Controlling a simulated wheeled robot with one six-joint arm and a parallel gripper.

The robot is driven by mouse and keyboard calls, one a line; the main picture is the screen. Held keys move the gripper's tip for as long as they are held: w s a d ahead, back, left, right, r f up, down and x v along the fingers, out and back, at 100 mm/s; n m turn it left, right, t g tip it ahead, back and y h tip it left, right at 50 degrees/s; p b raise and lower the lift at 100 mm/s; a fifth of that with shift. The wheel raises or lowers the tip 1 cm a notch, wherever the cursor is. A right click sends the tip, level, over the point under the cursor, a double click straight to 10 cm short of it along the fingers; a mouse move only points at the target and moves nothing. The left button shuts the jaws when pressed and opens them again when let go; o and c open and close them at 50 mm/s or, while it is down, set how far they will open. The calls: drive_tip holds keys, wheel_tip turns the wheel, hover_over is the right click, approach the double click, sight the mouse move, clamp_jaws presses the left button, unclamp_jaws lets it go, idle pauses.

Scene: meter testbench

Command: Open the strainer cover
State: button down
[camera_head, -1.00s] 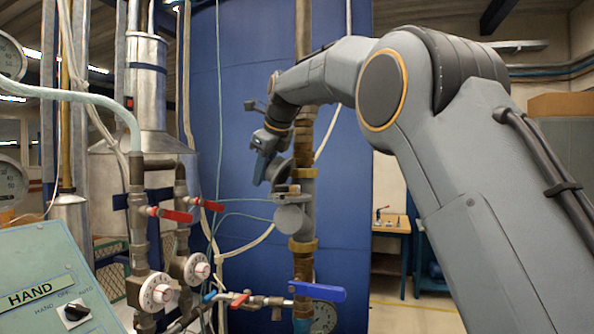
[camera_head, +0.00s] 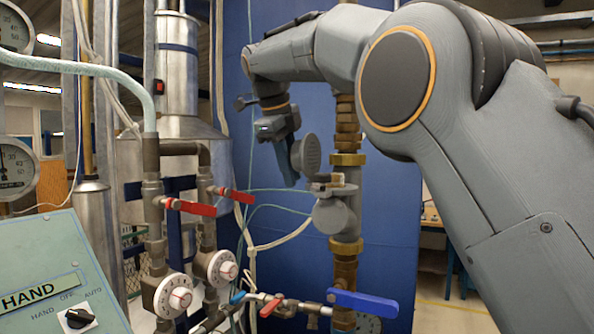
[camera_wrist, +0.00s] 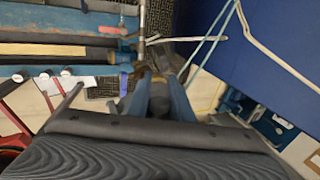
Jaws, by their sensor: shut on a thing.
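The strainer (camera_head: 330,216) is a grey body on the vertical brass pipe, with a small flange (camera_head: 332,188) on top. Its round grey cover (camera_head: 311,151) stands steeply tilted above and left of the flange, its disc face showing. My gripper (camera_head: 291,172) points down just left of the cover, with blue fingers shut on it. The exact grip point is hidden in the head view. In the wrist view the two blue fingers of my gripper (camera_wrist: 158,100) stand on either side of a dark grey part between them.
A blue lever (camera_head: 362,303) and a red-handled valve (camera_head: 271,306) lie below the strainer. Red valve handles (camera_head: 190,207) and white dials (camera_head: 173,296) stand on pipes at left. A green HAND panel (camera_head: 60,280) fills the lower left. Thin hoses hang behind.

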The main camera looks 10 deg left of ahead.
drive_tip(key=shift+a+f, duration=0.1)
drive_tip(key=shift+a, duration=0.05)
drive_tip(key=c, duration=1.6)
unclamp_jaws()
drive_tip(key=shift+c, duration=0.2)
drive_tip(key=d+v, duration=0.1)
drive_tip(key=v, duration=0.6)
drive_tip(key=shift+a+r, duration=0.45)
drive_tip(key=shift+a, duration=0.05)
drive_tip(key=shift+s, duration=0.1)
